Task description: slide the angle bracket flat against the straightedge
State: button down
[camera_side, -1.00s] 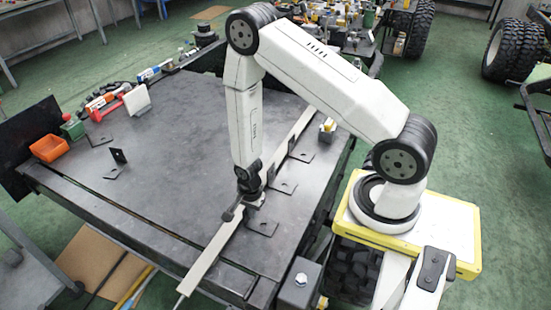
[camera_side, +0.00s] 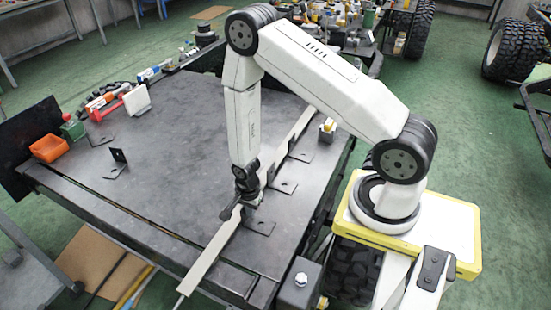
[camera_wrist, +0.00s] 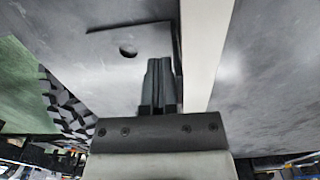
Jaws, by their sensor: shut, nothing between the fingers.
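The straightedge is a long pale bar (camera_side: 215,248) running diagonally across the dark table. In the wrist view the straightedge (camera_wrist: 204,50) is upright in the picture, right of my fingers. My gripper (camera_side: 250,202) is low at the bar, its fingers shut and empty. In the wrist view my shut gripper (camera_wrist: 160,66) is at the near edge of a dark bracket (camera_wrist: 105,62) with a round hole. That bracket's side lies along the straightedge; I cannot tell whether they touch. In the side view a dark bracket (camera_side: 262,227) lies just right of the bar, below my gripper.
More dark brackets (camera_side: 285,187) (camera_side: 302,156) lie along the bar's right side. Another bracket (camera_side: 118,160) stands at the left of the table, near an orange bin (camera_side: 49,148). Tools lie at the back left. The table's middle left is clear.

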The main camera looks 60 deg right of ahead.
jog(key=shift+w, duration=0.15)
jog(key=shift+r, duration=0.2)
notch_tip(320, 180, up, 7)
jog(key=s, duration=0.1)
jog(key=shift+f, duration=0.2)
dwell(1.3)
jog(key=shift+r, duration=0.15)
notch_tip(320, 180, up, 11)
jog(key=n+t, duration=0.1)
jog(key=n, duration=0.8)
send_over(253, 221)
jog(key=a, duration=0.2)
jog(key=s+a+r+n+t, duration=0.1)
jog(key=s+a+r+n, duration=0.1)
jog(key=s+r+n, duration=0.2)
jog(key=shift+r+n+t, duration=0.3)
jog(key=shift+r+n, duration=1.45)
jog(key=shift+n, duration=0.75)
